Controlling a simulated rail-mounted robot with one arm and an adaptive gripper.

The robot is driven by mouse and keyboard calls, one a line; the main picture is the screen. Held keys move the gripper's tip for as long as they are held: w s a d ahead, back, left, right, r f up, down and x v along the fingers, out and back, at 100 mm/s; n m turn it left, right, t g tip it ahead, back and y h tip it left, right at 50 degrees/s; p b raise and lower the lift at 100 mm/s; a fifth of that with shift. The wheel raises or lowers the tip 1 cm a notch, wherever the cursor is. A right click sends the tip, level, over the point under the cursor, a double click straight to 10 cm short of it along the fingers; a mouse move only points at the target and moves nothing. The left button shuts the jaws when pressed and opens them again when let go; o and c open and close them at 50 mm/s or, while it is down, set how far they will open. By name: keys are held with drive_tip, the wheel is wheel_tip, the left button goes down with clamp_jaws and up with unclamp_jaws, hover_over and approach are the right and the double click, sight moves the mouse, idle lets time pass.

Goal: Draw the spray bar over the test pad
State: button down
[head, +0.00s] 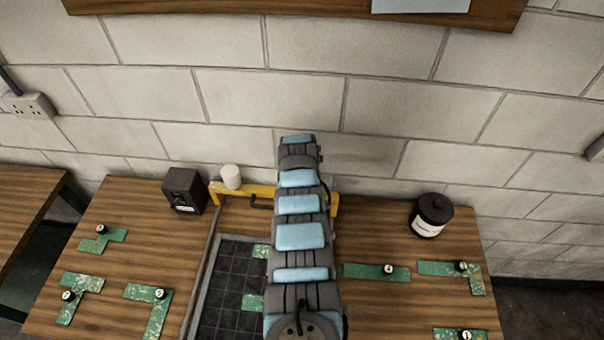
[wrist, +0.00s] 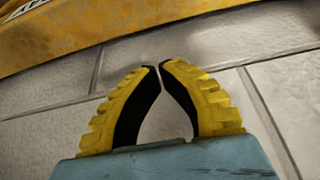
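A yellow bar (head: 262,190), which looks like the spray bar, spans the back of the dark gridded test pad (head: 228,278) in the head view. A small dark handle (head: 260,202) juts from its front. My arm covers part of the bar and the pad's right side. In the wrist view, a worn yellow surface (wrist: 110,30), likely the bar, crosses the top left. My gripper (wrist: 157,66) has its fingertips together with nothing visible between them, apart from that surface. The gripper is hidden in the head view.
Several green numbered pieces, such as one (head: 377,271) right of the pad, lie on the wooden table (head: 390,230). A black jar (head: 431,214), a black box (head: 184,190) and a white cylinder (head: 231,177) stand at the back. A block wall (head: 400,110) rises behind.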

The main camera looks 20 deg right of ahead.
drive_tip(key=s+a+p, duration=0.1)
drive_tip(key=s+p, duration=0.1)
drive_tip(key=s, duration=0.1)
drive_tip(key=shift+a, duration=0.35)
idle(0.4)
drive_tip(key=shift+s, duration=0.2)
idle(0.4)
